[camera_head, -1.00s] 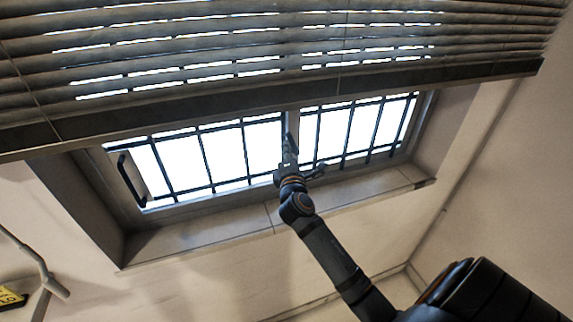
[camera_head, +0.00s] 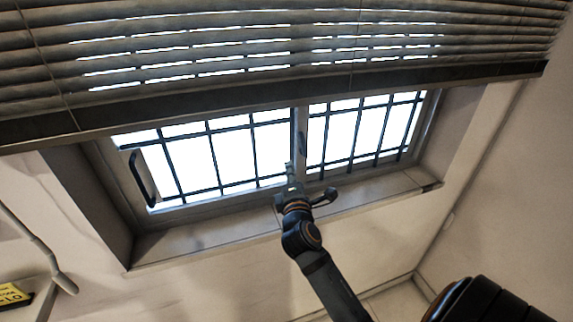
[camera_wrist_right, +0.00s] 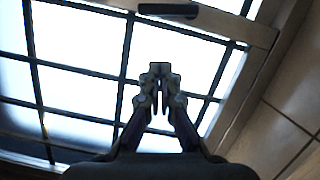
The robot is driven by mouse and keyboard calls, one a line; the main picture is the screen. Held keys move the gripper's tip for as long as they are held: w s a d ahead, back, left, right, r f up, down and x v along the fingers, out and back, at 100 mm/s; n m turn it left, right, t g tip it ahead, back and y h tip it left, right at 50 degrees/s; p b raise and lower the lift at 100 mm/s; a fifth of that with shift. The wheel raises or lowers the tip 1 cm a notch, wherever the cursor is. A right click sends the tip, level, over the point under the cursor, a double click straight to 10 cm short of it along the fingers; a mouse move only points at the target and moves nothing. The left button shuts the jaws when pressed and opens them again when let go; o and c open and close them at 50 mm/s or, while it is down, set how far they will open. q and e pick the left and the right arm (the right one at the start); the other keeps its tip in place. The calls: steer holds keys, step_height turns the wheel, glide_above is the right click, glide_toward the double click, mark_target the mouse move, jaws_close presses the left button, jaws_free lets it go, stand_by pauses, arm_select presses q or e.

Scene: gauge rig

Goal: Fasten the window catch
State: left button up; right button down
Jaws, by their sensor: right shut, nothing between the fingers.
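The two-pane window (camera_head: 215,205) shows its lower part below the blind. On its middle upright, a dark slim piece that looks like the catch (camera_head: 303,142) runs along the post. My right gripper (camera_head: 290,168) is in front of the window's lower middle, below that piece. It is shut and empty, and in the wrist view its fingertips (camera_wrist_right: 160,68) are apart from the dark piece, over the barred pane. My left gripper is not in view.
A slatted blind (camera_head: 210,105) hangs across the upper window. A black pull handle (camera_head: 145,177) is at the window's left side. The ledge (camera_head: 205,235) runs under the window. A grey bent pipe or lever (camera_head: 40,250) and a yellow label (camera_head: 14,294) are at lower left.

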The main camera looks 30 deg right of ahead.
steer(key=s+a+f+m+g+y, duration=0.3)
steer(key=s+f+m+g, duration=0.55)
steer(key=f, duration=0.75)
steer(key=s+a+f+m+g+y, duration=0.2)
steer(key=s+a+f+m, duration=0.15)
steer(key=s, duration=0.35)
steer(key=s+a+f+m+g+y, duration=0.2)
steer(key=s+a+f+g+y, duration=0.15)
steer(key=s, duration=0.45)
steer(key=d+f+h, duration=0.1)
steer(key=d+f, duration=0.2)
steer(key=f, duration=2.2)
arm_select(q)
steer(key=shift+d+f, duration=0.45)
arm_select(e)
steer(key=s+d+f+g, duration=0.1)
steer(key=s+f, duration=1.7)
steer(key=s, duration=0.2)
steer(key=shift+s+d+m, duration=0.15)
steer(key=shift+d+m, duration=0.1)
steer(key=shift+m, duration=0.05)
